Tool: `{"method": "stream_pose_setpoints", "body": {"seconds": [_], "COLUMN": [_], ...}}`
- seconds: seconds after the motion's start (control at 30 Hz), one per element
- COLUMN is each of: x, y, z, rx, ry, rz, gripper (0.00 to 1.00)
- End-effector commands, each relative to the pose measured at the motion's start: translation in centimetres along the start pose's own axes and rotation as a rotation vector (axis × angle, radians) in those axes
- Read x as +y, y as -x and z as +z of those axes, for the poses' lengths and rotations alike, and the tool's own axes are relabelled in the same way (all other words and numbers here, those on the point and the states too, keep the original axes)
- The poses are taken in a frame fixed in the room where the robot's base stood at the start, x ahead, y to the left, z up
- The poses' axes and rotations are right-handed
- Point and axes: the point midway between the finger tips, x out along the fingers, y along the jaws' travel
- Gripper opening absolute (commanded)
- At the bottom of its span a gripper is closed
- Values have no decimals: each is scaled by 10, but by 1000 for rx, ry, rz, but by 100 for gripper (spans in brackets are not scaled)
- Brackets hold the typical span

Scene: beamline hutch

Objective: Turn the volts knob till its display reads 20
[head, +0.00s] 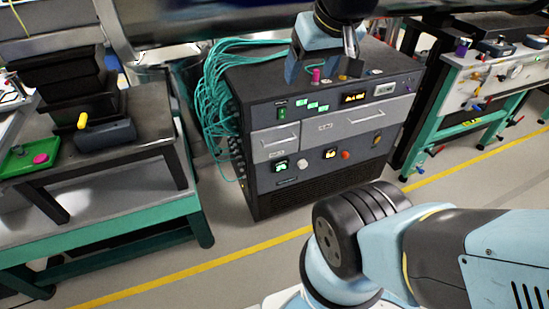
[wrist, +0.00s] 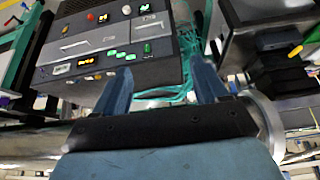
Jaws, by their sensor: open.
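The dark instrument cabinet (head: 325,200) stands in the middle of the head view, its front panel facing me. Low on the panel are a green display (head: 280,166), a white knob (head: 302,164), an orange display (head: 330,153) and a red round control (head: 346,155). The labels are too small to read, so I cannot tell which control is volts, and the digits are unclear. My gripper (head: 320,70) is open and empty, by the cabinet's top front edge, above these controls. The wrist view shows the white knob (wrist: 126,10) and orange display (wrist: 103,17) upside down, beyond my open fingers (wrist: 161,68).
Teal cables (head: 212,95) hang along the cabinet's left side. A pink item (head: 316,75) stands on its top. A green-framed bench (head: 110,215) is at left, another bench (head: 490,75) at right. The floor before the cabinet has a yellow line (head: 190,268).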

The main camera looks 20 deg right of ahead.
Motion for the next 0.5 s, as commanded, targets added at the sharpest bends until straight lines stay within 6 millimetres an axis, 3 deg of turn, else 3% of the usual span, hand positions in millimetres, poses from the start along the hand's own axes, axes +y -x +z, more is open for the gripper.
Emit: {"method": "stream_pose_setpoints", "body": {"seconds": [0.27, 0.5], "x": [1, 19], "y": [-2, -34], "z": [-3, -41], "rx": [0, 19], "ry": [0, 12], "rz": [4, 56], "gripper": [73, 73]}}
